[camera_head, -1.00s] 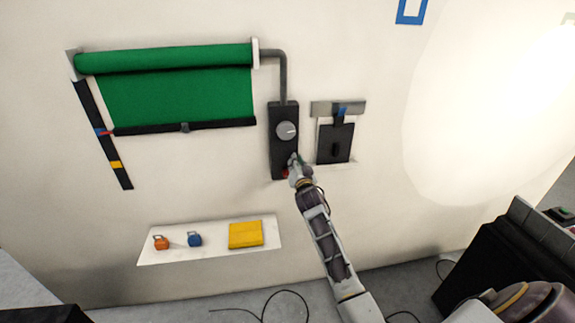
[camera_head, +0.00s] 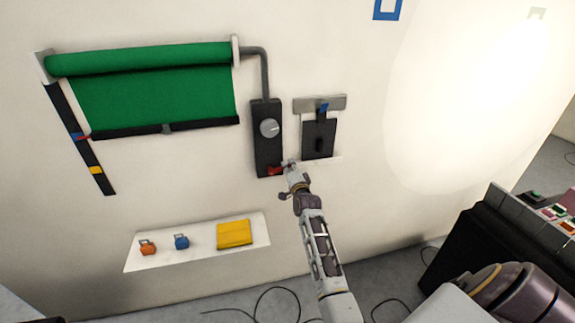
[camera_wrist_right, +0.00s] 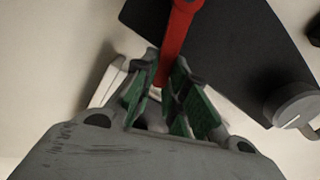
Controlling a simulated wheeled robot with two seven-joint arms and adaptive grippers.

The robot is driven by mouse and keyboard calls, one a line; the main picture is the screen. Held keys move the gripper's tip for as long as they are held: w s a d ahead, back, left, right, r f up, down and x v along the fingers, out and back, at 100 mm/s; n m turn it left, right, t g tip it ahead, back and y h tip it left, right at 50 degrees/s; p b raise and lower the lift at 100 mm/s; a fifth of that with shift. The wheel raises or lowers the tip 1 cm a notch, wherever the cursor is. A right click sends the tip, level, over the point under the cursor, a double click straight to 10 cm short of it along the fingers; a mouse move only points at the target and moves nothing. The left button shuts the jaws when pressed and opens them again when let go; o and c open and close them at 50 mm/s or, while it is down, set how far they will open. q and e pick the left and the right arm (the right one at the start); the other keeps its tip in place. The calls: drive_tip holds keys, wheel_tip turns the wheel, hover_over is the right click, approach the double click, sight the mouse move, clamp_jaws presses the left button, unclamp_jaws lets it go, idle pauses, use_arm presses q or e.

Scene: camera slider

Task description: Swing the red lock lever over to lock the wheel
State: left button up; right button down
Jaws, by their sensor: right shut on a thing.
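The red lock lever (camera_head: 274,170) sits at the lower end of a black wall box (camera_head: 262,140), below its grey wheel (camera_head: 269,128). It points to the right, past the box's edge. My right gripper (camera_head: 290,165) is at the lever's outer end. In the right wrist view the red lever (camera_wrist_right: 176,40) runs down between the green-padded fingers (camera_wrist_right: 166,88), which are shut on its end. The wheel (camera_wrist_right: 296,104) also shows there at the right. My left gripper is not in view.
A dark clipboard-like panel (camera_head: 319,138) hangs close to the right of the box. A green roller blind (camera_head: 150,95) is at the left. A white shelf (camera_head: 200,248) below holds an orange padlock, a blue padlock and a yellow block.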

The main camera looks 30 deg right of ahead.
drive_tip(key=shift+d+f+m, duration=0.15)
drive_tip(key=shift+f+m, duration=1.3)
drive_tip(key=shift+m, duration=0.45)
drive_tip(key=shift+s, duration=0.1)
drive_tip(key=c, duration=1.4)
unclamp_jaws()
drive_tip(key=shift+c, duration=0.2)
drive_tip(key=shift+s+r, duration=0.1)
drive_tip(key=v, duration=0.7)
drive_tip(key=shift+s, duration=0.1)
